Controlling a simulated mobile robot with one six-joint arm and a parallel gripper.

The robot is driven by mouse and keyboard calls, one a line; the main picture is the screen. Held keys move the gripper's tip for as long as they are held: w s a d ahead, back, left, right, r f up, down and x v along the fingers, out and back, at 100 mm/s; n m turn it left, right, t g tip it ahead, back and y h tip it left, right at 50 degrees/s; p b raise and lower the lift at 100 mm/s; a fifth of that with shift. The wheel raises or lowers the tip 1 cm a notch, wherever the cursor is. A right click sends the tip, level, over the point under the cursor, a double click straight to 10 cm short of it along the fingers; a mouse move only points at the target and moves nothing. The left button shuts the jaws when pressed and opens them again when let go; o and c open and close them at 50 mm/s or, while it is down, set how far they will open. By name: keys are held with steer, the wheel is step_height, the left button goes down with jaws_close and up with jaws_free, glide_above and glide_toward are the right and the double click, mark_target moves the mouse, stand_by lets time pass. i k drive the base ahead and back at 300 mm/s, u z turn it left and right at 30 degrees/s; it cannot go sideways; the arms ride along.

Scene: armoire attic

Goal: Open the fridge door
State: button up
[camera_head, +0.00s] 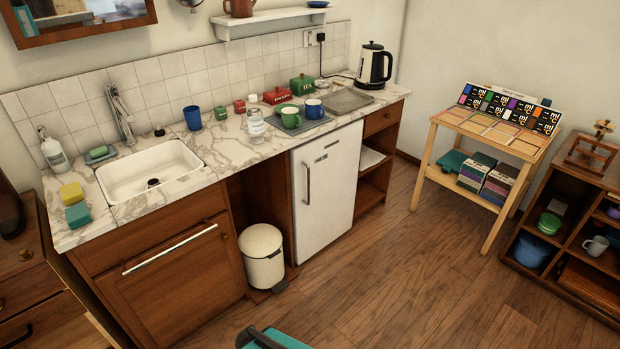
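The fridge (332,205) is a small white unit built in under the marble counter, right of the pedal bin. Its door (332,179) is shut, flush with its front. A slim upright metal handle (307,183) runs along the left side of the door, near the top. The fridge's top edge lies just below the countertop. I cannot make out the fingers of my gripper in this view, so nothing shows it near the handle.
A cream pedal bin (263,258) stands on the floor left of the fridge. A teal and dark shape (271,339) shows at the bottom edge. The wooden floor (400,275) before the fridge is clear. A wooden display table (493,135) stands to the right.

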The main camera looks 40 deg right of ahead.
mark_target(324, 169)
steer(key=i, duration=0.85)
steer(key=u, duration=0.05)
